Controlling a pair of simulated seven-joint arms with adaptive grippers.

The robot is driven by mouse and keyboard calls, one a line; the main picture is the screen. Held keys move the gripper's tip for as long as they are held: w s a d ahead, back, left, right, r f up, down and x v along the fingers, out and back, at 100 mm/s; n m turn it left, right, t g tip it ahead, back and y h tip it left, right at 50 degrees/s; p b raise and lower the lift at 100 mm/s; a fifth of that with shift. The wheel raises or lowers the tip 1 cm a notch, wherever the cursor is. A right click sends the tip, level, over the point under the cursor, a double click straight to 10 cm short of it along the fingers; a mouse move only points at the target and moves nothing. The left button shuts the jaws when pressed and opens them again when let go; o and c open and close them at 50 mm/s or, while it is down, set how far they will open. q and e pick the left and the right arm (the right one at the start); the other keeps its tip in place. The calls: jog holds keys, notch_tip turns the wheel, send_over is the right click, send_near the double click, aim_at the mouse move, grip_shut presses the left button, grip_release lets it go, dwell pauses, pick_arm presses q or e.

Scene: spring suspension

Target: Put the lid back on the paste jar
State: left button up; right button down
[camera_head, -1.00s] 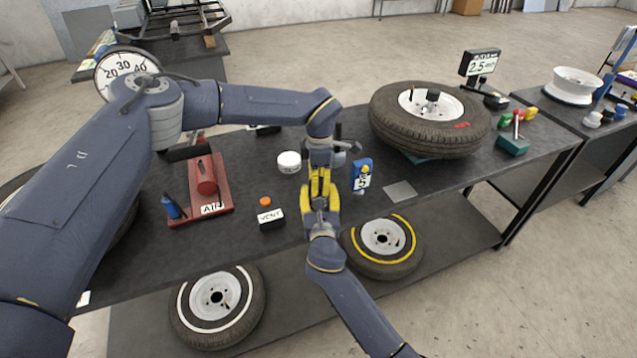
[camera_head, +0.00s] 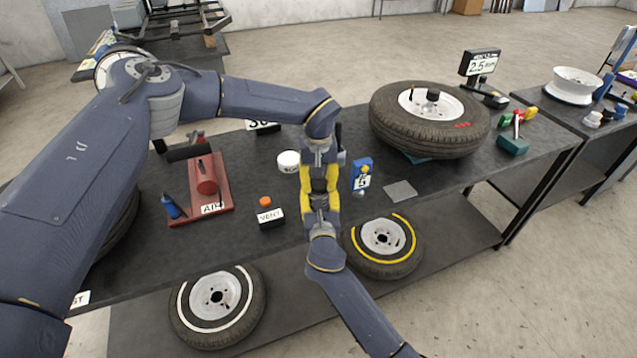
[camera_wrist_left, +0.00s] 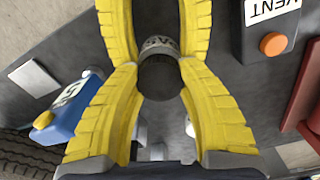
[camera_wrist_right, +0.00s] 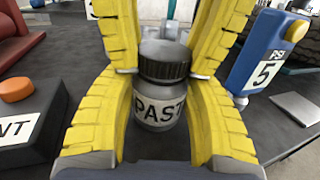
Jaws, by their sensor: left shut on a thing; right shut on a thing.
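The paste jar (camera_wrist_right: 160,108) is a small grey jar with a white PAST label, upright between the fingertips of my right gripper (camera_head: 320,196). The dark ribbed lid (camera_wrist_right: 165,61) sits directly on top of the jar, level and in line with it; I cannot tell how tightly it is seated. My left gripper (camera_head: 320,178) comes from above, with its fingertips shut on the lid, which also shows in the left wrist view (camera_wrist_left: 160,76). In the head view the yellow fingers mostly hide the jar and lid.
A white tub (camera_head: 288,161) and a black VENT box with an orange button (camera_head: 265,202) stand left of the grippers. A blue device marked 5 (camera_head: 361,175) stands close on the right. A red AIR stand (camera_head: 207,185) and a tyre (camera_head: 430,120) are farther off on the dark bench.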

pick_arm(q)
jog(key=m, duration=0.4)
jog(key=o, duration=0.8)
jog(key=shift+c, duration=0.2)
jog(key=shift+r, duration=2.3)
